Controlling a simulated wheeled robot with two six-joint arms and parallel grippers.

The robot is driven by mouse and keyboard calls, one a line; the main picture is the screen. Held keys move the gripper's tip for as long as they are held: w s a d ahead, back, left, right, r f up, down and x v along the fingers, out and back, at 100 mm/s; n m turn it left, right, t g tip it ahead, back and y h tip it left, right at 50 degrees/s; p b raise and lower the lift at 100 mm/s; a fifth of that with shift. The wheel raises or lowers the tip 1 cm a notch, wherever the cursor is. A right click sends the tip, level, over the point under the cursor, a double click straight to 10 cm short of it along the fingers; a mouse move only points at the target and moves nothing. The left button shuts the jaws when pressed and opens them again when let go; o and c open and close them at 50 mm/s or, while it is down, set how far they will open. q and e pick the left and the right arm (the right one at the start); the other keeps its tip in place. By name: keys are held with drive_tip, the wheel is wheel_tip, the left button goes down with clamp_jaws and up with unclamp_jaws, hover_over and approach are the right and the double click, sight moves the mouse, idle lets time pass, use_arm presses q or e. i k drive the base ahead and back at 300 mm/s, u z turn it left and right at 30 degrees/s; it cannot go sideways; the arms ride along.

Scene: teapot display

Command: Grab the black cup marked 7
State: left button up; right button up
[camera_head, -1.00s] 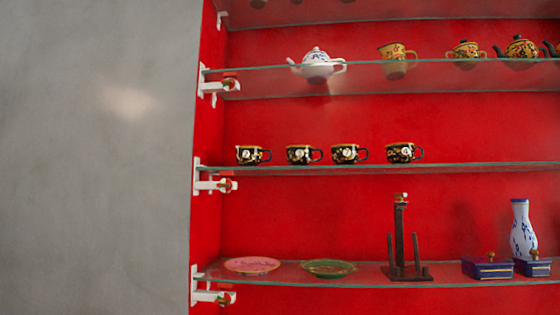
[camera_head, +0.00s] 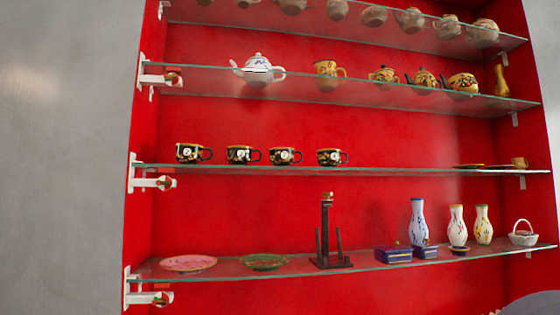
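Several black cups with gold patterns and white number labels stand in a row on the left part of a glass shelf (camera_head: 400,169). From left they are the first cup (camera_head: 186,153), the second cup (camera_head: 237,155), the third cup (camera_head: 279,156) and the fourth cup (camera_head: 327,158). Their handles point right. The numbers are too small to read, so I cannot tell which is marked 7. Neither of my grippers is in view.
The shelf above holds a white teapot (camera_head: 257,70) and yellow pots. The shelf below holds a pink plate (camera_head: 188,263), a green plate (camera_head: 263,262), a dark wooden stand (camera_head: 327,236), blue boxes and vases (camera_head: 418,222). White brackets (camera_head: 150,184) line the left edge. A grey wall is at left.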

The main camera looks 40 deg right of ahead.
sight(282, 156)
drive_tip(key=k, duration=0.8)
drive_tip(key=z, duration=0.85)
drive_tip(key=i, duration=0.45)
